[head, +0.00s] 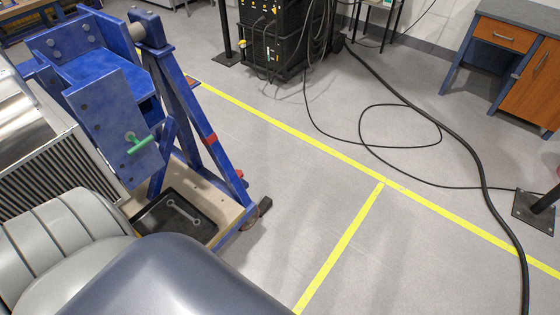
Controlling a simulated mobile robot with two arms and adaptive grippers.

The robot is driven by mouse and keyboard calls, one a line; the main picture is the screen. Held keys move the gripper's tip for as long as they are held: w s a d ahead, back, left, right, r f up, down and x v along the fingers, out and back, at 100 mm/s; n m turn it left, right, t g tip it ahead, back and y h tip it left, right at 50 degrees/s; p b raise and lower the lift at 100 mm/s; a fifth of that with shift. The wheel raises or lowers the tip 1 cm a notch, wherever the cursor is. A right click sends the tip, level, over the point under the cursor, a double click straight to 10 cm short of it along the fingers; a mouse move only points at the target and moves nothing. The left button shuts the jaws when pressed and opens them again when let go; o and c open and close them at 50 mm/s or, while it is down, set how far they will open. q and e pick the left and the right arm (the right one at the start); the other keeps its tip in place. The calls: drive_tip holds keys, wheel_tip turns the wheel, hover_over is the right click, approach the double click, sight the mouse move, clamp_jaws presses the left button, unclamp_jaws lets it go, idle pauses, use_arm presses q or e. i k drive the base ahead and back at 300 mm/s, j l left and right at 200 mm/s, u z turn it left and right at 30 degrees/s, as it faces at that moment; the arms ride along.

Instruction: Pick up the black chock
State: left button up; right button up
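The black chock (265,205) is a small dark block on the grey floor. It lies beside a small wheel (251,218) at the near right corner of the blue rotary jig (190,110). I cannot tell whether it touches the wheel. Neither of my grippers shows in the head view.
The jig's beige base holds a black tray (178,212) with a wrench (184,208) in it. Yellow tape lines (340,248) mark the floor. Black cables (450,130) loop across the right side. The floor right of the chock is clear.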

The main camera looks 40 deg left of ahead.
sight(266, 202)
drive_tip(key=i, duration=1.9)
drive_tip(key=i+u, duration=0.25)
drive_tip(key=i, duration=0.15)
drive_tip(key=i+l+u, duration=0.25)
drive_tip(key=i, duration=0.15)
drive_tip(key=i+l+u, duration=0.25)
drive_tip(key=i, duration=0.15)
drive_tip(key=j, duration=0.1)
